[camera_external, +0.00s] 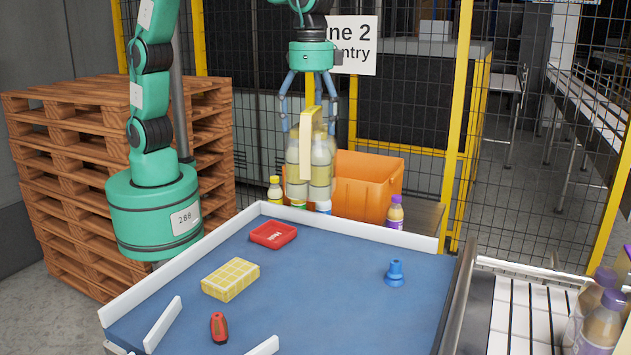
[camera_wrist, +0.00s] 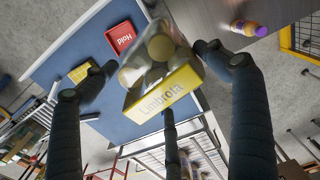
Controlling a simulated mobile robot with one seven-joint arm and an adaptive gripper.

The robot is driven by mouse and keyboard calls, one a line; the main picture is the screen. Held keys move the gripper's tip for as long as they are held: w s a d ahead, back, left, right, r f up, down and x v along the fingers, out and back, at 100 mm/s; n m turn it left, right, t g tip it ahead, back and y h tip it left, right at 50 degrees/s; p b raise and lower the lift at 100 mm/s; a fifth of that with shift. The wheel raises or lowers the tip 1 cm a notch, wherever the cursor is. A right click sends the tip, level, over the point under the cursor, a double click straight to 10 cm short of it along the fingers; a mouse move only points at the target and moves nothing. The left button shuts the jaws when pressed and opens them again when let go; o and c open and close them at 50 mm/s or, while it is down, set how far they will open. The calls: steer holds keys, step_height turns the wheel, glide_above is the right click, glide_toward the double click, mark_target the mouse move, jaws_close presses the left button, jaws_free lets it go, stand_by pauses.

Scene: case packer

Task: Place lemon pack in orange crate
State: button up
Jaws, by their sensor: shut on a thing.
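The lemon pack (camera_external: 320,177) is a clear-wrapped group of pale yellow bottles with a yellow carton handle. My gripper (camera_external: 309,112) is shut on its upper part and holds it upright, hanging above the far side of the table. In the wrist view the pack (camera_wrist: 161,92) sits between my dark fingers (camera_wrist: 165,78), with its printed yellow panel facing the camera. The orange crate (camera_external: 366,190) stands behind the blue table, just right of the pack in the external view. The pack overlaps its left edge there. The crate's inside is mostly hidden, and it is not visible in the wrist view.
Bottles stand near the crate: a yellow-capped one (camera_external: 275,190) at left and a purple-capped one (camera_external: 395,213) at right. The blue table (camera_external: 330,290) bears a red tray (camera_external: 273,235), a yellow block (camera_external: 230,279), a red tool (camera_external: 219,327) and a blue part (camera_external: 395,273). A purple-capped pack (camera_external: 600,325) stands right.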

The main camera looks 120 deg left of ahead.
steer(key=s+a+n, duration=0.2)
steer(key=a+n, duration=0.4)
steer(key=a, duration=1.4)
steer(key=s+a+n, duration=0.3)
steer(key=a+n, duration=0.3)
steer(key=a, duration=1.4)
steer(key=s+a+n+p, duration=0.1)
steer(key=s+a+n, duration=0.15)
steer(key=a, duration=0.35)
steer(key=s+a+n, duration=0.1)
steer(key=s+a, duration=0.3)
steer(key=a, duration=0.2)
step_height(320, 180, down, 16)
steer(key=shift+a+f, duration=0.2)
steer(key=shift+f, duration=0.05)
steer(key=shift+s+f, duration=0.1)
steer(key=shift+f, duration=3)
steer(key=shift+f, duration=1.95)
